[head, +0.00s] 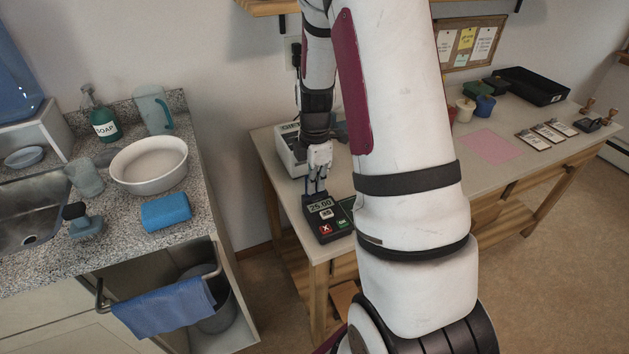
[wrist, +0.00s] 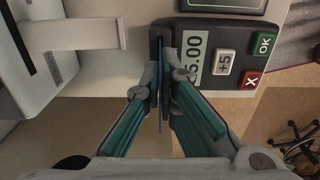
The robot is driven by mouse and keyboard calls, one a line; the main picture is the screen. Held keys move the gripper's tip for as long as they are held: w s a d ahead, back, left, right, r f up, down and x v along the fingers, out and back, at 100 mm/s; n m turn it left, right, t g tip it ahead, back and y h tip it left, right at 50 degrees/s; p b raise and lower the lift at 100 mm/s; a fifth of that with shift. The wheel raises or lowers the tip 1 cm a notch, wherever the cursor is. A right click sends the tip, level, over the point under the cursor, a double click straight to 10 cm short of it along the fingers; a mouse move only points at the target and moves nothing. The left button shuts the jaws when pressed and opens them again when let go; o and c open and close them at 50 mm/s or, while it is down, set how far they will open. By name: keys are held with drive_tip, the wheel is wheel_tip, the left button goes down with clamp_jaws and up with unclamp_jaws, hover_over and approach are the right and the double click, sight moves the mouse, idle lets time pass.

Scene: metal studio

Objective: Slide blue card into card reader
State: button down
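The card reader (head: 327,217) is a dark box with a display reading 25.00 and red and green keys, near the left end of the wooden table. It also shows in the wrist view (wrist: 223,68), with its display end beside my fingers. My gripper (head: 318,189) points down at that end of the reader. In the wrist view my gripper (wrist: 161,85) is closed on the blue card (wrist: 161,112), which shows edge-on as a thin blue line between the fingertips. The card lies along the reader's display end.
A white boxy device (head: 290,150) stands close behind the reader. A pink mat (head: 487,146), cups (head: 465,109) and a black tray (head: 532,86) are farther right on the table (head: 413,231). A counter with a blue sponge (head: 166,211) and a white bowl (head: 149,166) is at left.

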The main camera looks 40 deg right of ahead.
drive_tip(key=shift+f+b, duration=0.3)
drive_tip(key=shift+f, duration=0.4)
idle(0.6)
drive_tip(key=c, duration=1.7)
unclamp_jaws()
drive_tip(key=shift+r, duration=0.1)
wheel_tip(320, 180, up, 11)
drive_tip(key=shift+r, duration=0.4)
